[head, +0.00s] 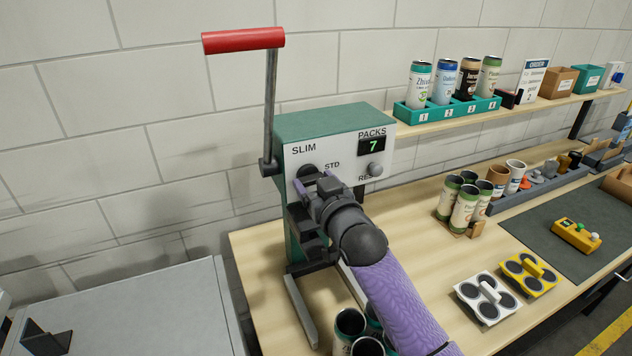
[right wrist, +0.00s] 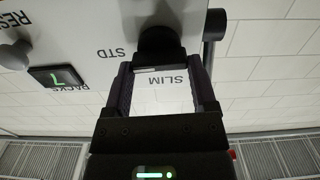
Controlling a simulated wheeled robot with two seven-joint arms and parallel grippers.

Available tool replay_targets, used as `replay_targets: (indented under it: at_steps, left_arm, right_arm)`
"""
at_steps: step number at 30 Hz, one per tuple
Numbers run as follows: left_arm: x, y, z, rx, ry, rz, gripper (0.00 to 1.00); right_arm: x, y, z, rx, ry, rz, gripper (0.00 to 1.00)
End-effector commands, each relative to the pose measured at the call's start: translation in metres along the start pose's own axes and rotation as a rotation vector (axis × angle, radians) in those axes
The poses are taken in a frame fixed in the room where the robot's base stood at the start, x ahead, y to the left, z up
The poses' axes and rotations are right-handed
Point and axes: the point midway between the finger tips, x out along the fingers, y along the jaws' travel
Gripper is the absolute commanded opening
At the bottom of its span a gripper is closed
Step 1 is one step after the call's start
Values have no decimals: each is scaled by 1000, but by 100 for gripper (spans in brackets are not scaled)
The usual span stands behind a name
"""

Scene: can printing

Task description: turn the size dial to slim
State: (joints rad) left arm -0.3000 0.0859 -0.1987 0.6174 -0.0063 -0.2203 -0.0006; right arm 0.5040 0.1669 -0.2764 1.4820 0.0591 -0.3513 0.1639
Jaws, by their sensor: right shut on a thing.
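The green and white machine (head: 312,125) stands on the wooden bench, with SLIM and STD printed on its front. The black size dial (head: 307,171) is on that front; in the right wrist view the dial (right wrist: 160,44) is at the fingertips, with SLIM showing between the fingers. My right gripper (head: 312,180), also in the right wrist view (right wrist: 160,68), is shut on the dial. The gripper hides part of the dial, and I cannot tell which mark it points at. My left gripper is not in view.
A red-handled lever (head: 243,40) rises at the machine's left. The counter (head: 373,146) reads 7, above a small grey knob (head: 375,169). Cans (head: 463,205) stand on the bench to the right. A shelf (head: 530,107) holds a teal can rack (head: 447,112).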

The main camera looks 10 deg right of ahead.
Motion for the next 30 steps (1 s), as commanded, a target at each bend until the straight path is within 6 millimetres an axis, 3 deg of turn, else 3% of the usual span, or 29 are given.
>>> replay_targets:
  at_steps: [30]
  left_arm:
    - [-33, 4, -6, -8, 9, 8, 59]
  right_arm:
    - [0, -3, 2, -899, -2, -1, 15]
